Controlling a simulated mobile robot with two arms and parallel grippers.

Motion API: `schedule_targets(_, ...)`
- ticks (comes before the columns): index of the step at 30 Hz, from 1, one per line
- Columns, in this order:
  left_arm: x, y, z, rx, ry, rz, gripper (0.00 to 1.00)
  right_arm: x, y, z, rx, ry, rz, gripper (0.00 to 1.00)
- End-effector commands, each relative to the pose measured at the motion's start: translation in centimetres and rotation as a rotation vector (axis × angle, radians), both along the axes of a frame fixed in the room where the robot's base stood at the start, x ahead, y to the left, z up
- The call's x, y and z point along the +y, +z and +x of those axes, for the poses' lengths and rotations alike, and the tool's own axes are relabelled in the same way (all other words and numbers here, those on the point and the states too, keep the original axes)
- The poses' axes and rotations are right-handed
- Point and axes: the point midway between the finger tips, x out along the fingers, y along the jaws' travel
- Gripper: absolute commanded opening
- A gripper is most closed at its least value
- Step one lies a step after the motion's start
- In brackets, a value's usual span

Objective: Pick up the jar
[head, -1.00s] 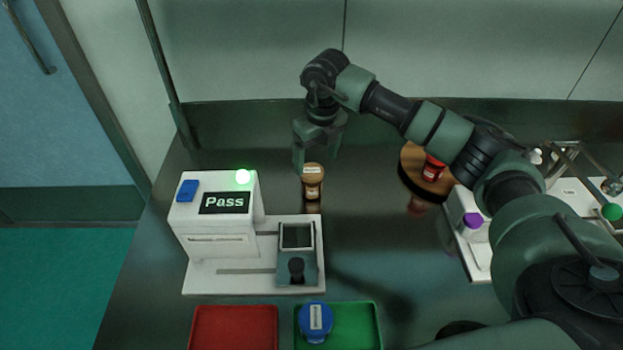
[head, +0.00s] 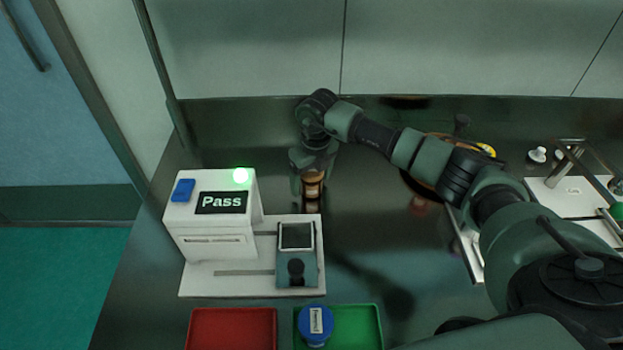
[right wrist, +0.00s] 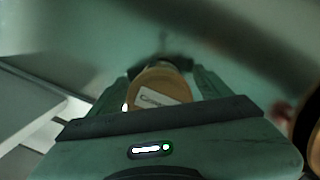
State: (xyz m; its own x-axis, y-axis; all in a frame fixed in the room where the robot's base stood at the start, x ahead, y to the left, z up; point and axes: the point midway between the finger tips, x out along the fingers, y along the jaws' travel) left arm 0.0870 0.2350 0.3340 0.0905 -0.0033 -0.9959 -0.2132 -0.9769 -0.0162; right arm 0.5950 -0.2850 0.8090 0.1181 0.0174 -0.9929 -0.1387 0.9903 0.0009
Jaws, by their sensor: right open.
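The jar (head: 313,188) has a brown lid with a white label. It stands upright on the dark bench behind the white machine. My right gripper (head: 313,180) is lowered over it, with a finger at each side of the jar. In the right wrist view the jar's labelled lid (right wrist: 158,90) sits between the two fingers. The gripper is open, and whether either finger touches the jar is hard to tell. My left gripper is out of view.
The white machine (head: 210,240) with a lit "Pass" display stands in front-left of the jar. A red tray (head: 232,312) and a green tray (head: 365,325) lie at the front; a blue-lidded jar (head: 315,322) is in the green one. A round wooden stand (head: 412,185) is partly behind my right arm.

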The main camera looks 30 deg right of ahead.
Motion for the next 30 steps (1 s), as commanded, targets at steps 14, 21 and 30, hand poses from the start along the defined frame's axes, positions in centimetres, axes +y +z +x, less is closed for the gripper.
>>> schedule_targets(14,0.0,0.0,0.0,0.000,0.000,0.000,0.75,0.0,-0.1,0.0,0.000,0.000,0.000,0.09)
schedule_targets(21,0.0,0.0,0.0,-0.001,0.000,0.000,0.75,0.0,0.0,0.0,-0.001,0.000,0.000,0.09)
schedule_targets(30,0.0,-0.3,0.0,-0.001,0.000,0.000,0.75,0.0,2.5,0.2,-0.005,0.000,0.000,0.09)
